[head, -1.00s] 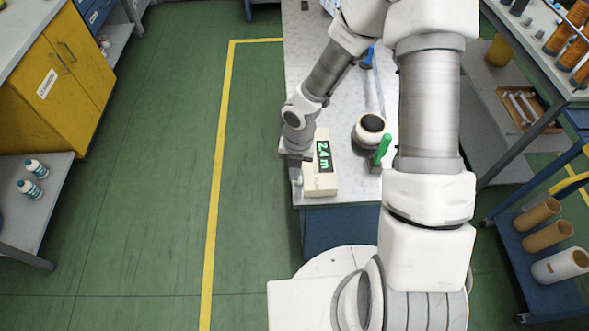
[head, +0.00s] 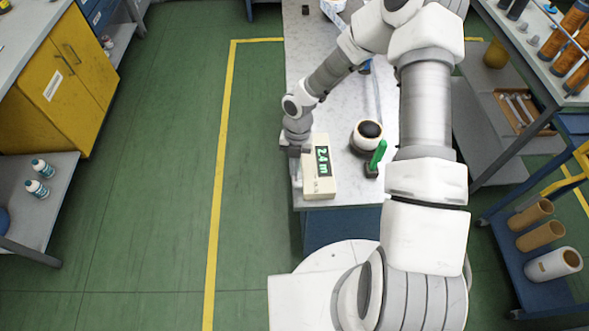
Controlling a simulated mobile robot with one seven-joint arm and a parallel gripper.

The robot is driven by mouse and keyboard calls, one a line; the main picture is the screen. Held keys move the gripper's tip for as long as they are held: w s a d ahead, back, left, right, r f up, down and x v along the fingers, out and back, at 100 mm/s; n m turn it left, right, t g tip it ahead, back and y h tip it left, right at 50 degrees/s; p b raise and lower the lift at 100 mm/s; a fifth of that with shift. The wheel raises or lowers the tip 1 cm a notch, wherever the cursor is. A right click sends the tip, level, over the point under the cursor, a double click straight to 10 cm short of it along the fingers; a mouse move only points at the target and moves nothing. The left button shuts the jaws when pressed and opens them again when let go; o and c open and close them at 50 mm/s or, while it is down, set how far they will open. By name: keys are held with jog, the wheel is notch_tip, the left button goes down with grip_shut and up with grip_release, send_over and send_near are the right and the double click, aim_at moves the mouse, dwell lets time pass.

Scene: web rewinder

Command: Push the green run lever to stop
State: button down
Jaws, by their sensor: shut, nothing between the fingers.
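The green run lever (head: 378,153) stands up from a small dark base on the light worktop, near its front right, beside my arm's large links. My gripper (head: 295,182) is shut and empty. It points down at the left edge of the worktop, left of the beige counter box, and is clearly apart from the lever. Its fingertips are small in the picture and partly hard to make out.
The beige counter box (head: 319,186) reading "2.4 m" stands between my gripper and the lever. A white and black roll (head: 366,136) sits just behind the lever. The worktop (head: 345,188) is bare between box and lever. A blue cart (head: 545,295) with tubes stands right.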

jog(key=shift+w, duration=0.45)
dwell(0.4)
